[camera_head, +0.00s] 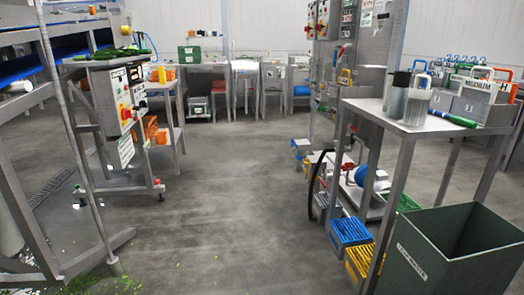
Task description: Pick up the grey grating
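I cannot clearly make out a loose grey grating in the head view. A dark grey slotted strip (50,188) lies in the floor at the left, beyond the metal frame; it looks like a drain cover. A small greyish box-like item (322,204) stands low by the right-hand steel stand, too small to tell if its top is a grating. A blue ribbed grating-like top (350,232) and a yellow one (360,258) sit low at the right, beside the table legs. Neither of my grippers is in view.
A steel table (410,118) with bottles stands at the right, a dark green bin (455,250) in front. A metal frame (50,130) and a control box stand at the left. The grey floor (225,200) between is clear, with green scraps (95,283) at lower left.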

